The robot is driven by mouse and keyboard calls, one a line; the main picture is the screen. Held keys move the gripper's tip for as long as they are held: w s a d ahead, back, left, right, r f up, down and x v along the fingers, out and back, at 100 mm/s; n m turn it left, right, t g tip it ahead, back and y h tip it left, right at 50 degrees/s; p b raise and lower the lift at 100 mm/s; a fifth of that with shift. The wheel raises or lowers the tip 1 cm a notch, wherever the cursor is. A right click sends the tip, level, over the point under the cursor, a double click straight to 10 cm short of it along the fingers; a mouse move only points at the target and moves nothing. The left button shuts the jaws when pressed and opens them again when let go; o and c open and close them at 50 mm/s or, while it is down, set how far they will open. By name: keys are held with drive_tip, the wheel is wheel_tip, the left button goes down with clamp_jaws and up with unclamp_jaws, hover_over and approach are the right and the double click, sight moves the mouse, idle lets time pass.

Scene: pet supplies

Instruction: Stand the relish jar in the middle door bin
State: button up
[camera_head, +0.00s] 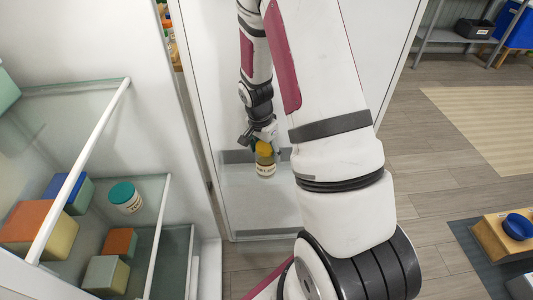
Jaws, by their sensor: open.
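A jar with a yellow lid and a pale label (265,168), which looks like the relish jar, is upright at a pale bin (255,215) on the inside of the open fridge door. The label is too small to read. My gripper (264,142) is at the jar's lid, pointing down, with its fingers open around or beside the top. I cannot tell whether the fingers touch the jar, or whether its base rests on the bin floor. My arm hides the right part of the bin and door.
Fridge shelves at left hold a teal-lidded jar (125,198) and several boxes, such as an orange-topped one (40,228). A white shelf bar (80,170) crosses there. Wooden floor (420,190) is open at right, with a beige rug (490,120) and a wooden stand with a blue bowl (518,226).

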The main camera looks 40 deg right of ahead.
drive_tip(key=r, duration=0.3)
drive_tip(key=a+r, duration=0.1)
drive_tip(key=r, duration=0.6)
drive_tip(key=shift+s+a+r, duration=0.15)
drive_tip(key=shift+a+r, duration=0.15)
drive_tip(key=shift+a, duration=0.05)
drive_tip(key=s+a+r+n+t, duration=0.1)
drive_tip(key=s+a+r+n, duration=0.2)
drive_tip(key=a+r, duration=0.3)
drive_tip(key=s+a+r+n+t, duration=0.1)
drive_tip(key=s+a+r+n, duration=0.25)
drive_tip(key=r, duration=0.45)
drive_tip(key=s+a+r+n+y, duration=0.1)
drive_tip(key=s+a+r+n, duration=0.2)
drive_tip(key=s, duration=0.4)
drive_tip(key=s+a+r+n+t, duration=0.1)
drive_tip(key=s+a+r+n, duration=0.2)
drive_tip(key=s+a+n, duration=0.2)
drive_tip(key=s+n, duration=0.1)
drive_tip(key=s, duration=0.2)
drive_tip(key=shift+s+a+n+y, duration=0.15)
drive_tip(key=shift+a+n+y, duration=0.1)
drive_tip(key=shift+n+y, duration=0.15)
